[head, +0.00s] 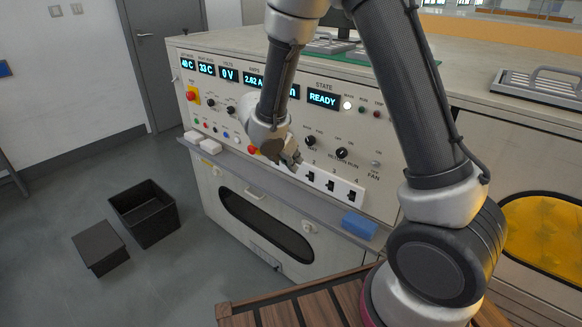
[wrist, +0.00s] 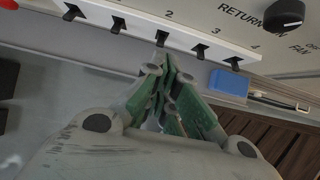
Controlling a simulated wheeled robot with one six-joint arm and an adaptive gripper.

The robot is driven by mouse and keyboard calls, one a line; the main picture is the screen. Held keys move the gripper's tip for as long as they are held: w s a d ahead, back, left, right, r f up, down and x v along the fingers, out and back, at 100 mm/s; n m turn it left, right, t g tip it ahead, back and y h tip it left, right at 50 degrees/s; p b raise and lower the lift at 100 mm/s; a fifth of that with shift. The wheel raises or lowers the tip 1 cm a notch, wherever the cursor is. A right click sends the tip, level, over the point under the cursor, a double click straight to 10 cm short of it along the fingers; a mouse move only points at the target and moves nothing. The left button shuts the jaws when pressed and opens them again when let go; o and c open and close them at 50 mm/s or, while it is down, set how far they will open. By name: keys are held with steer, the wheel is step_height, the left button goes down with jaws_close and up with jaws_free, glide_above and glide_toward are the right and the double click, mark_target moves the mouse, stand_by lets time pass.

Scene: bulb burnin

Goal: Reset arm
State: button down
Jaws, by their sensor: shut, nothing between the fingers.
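My gripper (head: 292,160) is in front of the console (head: 240,180), at the left part of a white strip of black toggle switches (head: 330,184). In the wrist view my gripper (wrist: 166,68) is shut, its green-sided fingers drawn together with nothing held. The tips are just below the switch lever (wrist: 161,38) near the number 2. I cannot tell whether they touch it. In the head view my arm hides part of the console face and its displays. The state display (head: 323,99) reads READY.
A blue block (head: 359,226) lies on the console's front ledge, right of the switches. Several knobs and a red button (head: 191,95) stick out of the panel. An open black bin (head: 145,213) and a dark box (head: 100,247) stand on the floor at left. A slatted wooden surface (head: 300,308) is in front.

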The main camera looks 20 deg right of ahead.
stand_by(0.4)
steer(key=s+d+r+m+y, duration=0.2)
steer(key=s+d+r+m, duration=0.2)
steer(key=s+r+m, duration=0.3)
steer(key=s+d+r+m+y, duration=0.2)
steer(key=s+d+r+m, duration=0.3)
steer(key=s+r+m, duration=0.3)
steer(key=s+d+r+m+y, duration=0.1)
steer(key=s+d+r+m, duration=0.3)
steer(key=s+r+m, duration=0.3)
steer(key=s+m, duration=0.2)
steer(key=s, duration=0.3)
steer(key=shift+s+d+r+m+t+y, duration=0.2)
steer(key=shift+s+r+m+t+y, duration=0.1)
steer(key=shift+y, duration=0.1)
steer(key=c, duration=2.2)
jaws_free()
